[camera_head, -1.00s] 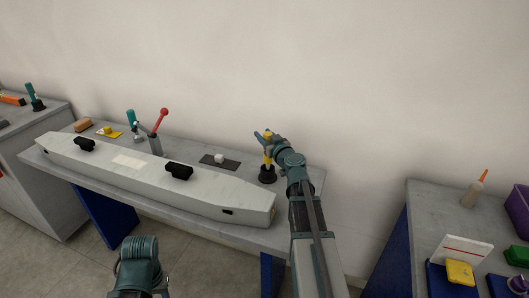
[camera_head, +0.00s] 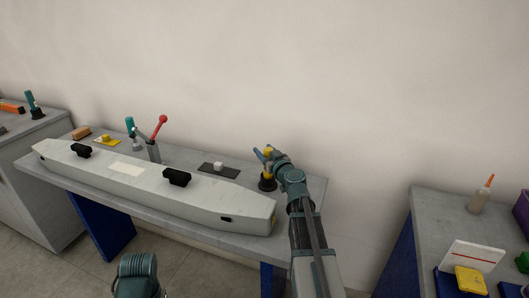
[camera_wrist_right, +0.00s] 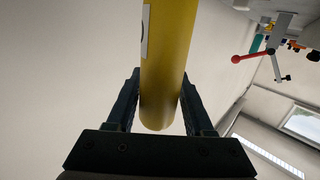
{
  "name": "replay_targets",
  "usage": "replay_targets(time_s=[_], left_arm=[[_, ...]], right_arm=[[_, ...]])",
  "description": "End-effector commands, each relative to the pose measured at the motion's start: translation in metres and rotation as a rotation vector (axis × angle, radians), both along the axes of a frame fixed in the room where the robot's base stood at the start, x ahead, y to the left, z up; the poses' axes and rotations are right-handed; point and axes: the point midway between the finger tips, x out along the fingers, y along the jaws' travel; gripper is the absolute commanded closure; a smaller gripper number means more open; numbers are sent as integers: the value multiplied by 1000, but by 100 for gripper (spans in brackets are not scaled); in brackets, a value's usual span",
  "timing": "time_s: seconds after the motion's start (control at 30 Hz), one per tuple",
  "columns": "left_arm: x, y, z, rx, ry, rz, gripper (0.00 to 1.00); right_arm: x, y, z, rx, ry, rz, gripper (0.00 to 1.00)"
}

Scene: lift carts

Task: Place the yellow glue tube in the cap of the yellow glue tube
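The yellow glue tube (camera_head: 266,166) is in my right gripper (camera_head: 267,156), above the rear right part of the workbench. In the right wrist view the yellow tube (camera_wrist_right: 163,60) runs between the two dark fingers, which close on its sides. The black round cap (camera_head: 267,184) stands on the bench directly below the tube. The tube's lower end is at or just above the cap; I cannot tell whether they touch. My right gripper and wrist partly hide the tube. My left gripper is out of view; only part of my left arm shows at the bottom.
A long pale beam with black handles (camera_head: 150,180) lies along the bench front. A red-handled clamp (camera_head: 158,130) and a dark plate with a white block (camera_head: 218,168) are behind it. A right-hand table (camera_head: 430,215) holds a bottle with an orange tip (camera_head: 479,201).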

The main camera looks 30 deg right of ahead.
Motion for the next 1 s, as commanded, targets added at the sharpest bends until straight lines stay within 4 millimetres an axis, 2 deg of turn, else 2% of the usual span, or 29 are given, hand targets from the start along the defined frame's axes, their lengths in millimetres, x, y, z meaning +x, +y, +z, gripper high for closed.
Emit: replay_targets(time_s=[0.03, 0.1, 0.47, 0.8, 1.0], left_arm=[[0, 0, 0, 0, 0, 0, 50], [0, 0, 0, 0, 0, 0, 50], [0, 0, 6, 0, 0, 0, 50], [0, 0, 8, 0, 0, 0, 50], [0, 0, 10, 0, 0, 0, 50]], right_arm=[[0, 0, 0, 0, 0, 0, 37], [0, 0, 0, 0, 0, 0, 28], [-1, 0, 6, 0, 0, 0, 28], [-71, 7, 8, 0, 0, -3, 28], [-102, 9, 10, 0, 0, -2, 28]])
